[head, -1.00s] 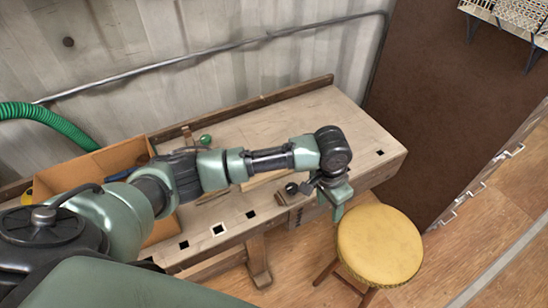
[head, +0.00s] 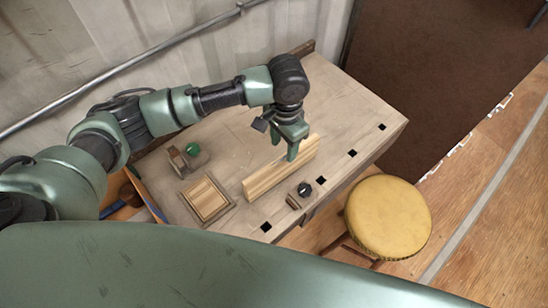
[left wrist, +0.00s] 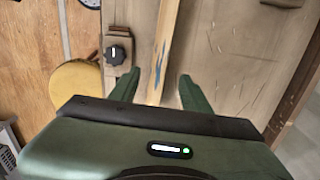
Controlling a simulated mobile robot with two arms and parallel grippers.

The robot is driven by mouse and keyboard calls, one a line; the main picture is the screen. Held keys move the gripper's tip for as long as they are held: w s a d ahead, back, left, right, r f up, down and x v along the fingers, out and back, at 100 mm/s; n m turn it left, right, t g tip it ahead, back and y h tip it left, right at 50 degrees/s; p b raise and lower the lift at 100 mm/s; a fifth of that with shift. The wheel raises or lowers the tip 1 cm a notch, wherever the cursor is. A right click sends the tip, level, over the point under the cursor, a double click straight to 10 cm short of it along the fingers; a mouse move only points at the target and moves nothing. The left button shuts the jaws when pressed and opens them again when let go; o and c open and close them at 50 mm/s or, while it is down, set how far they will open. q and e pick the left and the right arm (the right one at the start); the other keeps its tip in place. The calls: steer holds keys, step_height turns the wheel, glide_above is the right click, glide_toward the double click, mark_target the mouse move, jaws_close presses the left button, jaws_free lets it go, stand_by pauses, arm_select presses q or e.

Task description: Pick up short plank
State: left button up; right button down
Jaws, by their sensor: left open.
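The short plank (head: 262,184) is a pale wooden board standing on its long edge on the workbench. My left gripper (head: 290,148) points down at the plank from above, over its right half. In the left wrist view the plank (left wrist: 165,45) runs up the picture between the two open fingers (left wrist: 159,80) of this gripper. The jaws have not closed on it. I cannot tell how far the fingertips reach down beside it. My right gripper is not in view.
The workbench (head: 345,108) has free room to the right. A square wooden panel (head: 206,198) and a small piece with a green knob (head: 192,150) lie left of the plank. A black knob (head: 305,189) sits near the front edge, with a yellow stool (head: 385,215) beyond it.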

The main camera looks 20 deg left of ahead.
mark_target(283, 158)
arm_select(q)
steer(key=f, duration=0.1)
steer(key=p, duration=0.1)
steer(key=f, duration=0.1)
steer(key=shift+s+d+f, duration=0.3)
steer(key=shift+s+d, duration=0.05)
steer(key=f, duration=0.2)
steer(key=f+p, duration=0.1)
steer(key=shift+w+a+f, duration=0.2)
steer(key=shift+a+f, duration=0.1)
steer(key=shift+a, duration=0.05)
steer(key=shift+f, duration=0.2)
steer(key=shift+d, duration=0.1)
steer(key=shift+r, duration=0.1)
jaws_close()
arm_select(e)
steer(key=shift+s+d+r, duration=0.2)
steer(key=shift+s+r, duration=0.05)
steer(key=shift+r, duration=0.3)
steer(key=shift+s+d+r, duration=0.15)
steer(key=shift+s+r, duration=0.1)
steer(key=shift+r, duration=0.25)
